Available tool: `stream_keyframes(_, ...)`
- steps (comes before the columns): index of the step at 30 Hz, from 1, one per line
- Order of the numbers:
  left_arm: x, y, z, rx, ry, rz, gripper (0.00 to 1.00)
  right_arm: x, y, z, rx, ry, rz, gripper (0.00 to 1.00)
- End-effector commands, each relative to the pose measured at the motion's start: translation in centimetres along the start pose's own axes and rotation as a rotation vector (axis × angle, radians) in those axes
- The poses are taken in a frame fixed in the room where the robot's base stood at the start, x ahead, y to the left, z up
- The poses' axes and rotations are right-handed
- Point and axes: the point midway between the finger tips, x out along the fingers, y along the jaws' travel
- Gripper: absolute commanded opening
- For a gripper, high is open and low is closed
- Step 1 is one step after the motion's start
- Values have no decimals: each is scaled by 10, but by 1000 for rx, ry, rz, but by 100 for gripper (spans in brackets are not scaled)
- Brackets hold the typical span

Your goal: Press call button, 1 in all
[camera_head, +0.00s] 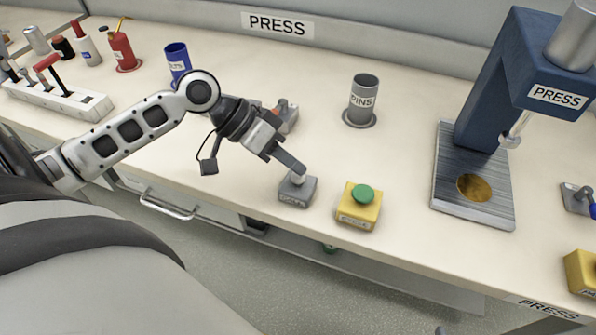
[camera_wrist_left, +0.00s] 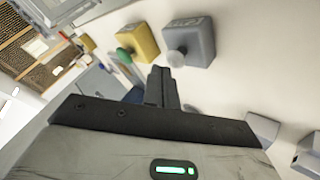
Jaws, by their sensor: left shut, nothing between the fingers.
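A grey box with a pale grey round button on top (camera_head: 296,189) stands near the front edge of the bench; its label is too small to read surely. A yellow box with a green button (camera_head: 359,206) stands just right of it. My left gripper (camera_head: 300,172) is shut and empty, pointing down with its tips at the grey box's button and partly covering it. In the left wrist view the shut fingers (camera_wrist_left: 163,78) lie just below the grey button box (camera_wrist_left: 190,42), with the yellow box (camera_wrist_left: 138,42) beside it. I cannot tell whether the tips touch the button. My right gripper is not in view.
A blue press (camera_head: 485,95) stands at the right on a metal plate. A grey pin cup (camera_head: 363,98) stands behind the buttons. A blue cup (camera_head: 177,60), bottles and a white tool rack (camera_head: 60,98) are at the left. Another yellow box (camera_head: 581,272) is at the right edge.

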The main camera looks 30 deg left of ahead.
Motion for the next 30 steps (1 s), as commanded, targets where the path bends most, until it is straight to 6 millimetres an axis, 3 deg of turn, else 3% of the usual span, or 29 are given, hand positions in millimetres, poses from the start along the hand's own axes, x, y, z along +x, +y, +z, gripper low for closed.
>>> stream_keyframes(30, 6, -4, 5, -2, -1, 0, 0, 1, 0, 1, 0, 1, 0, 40)
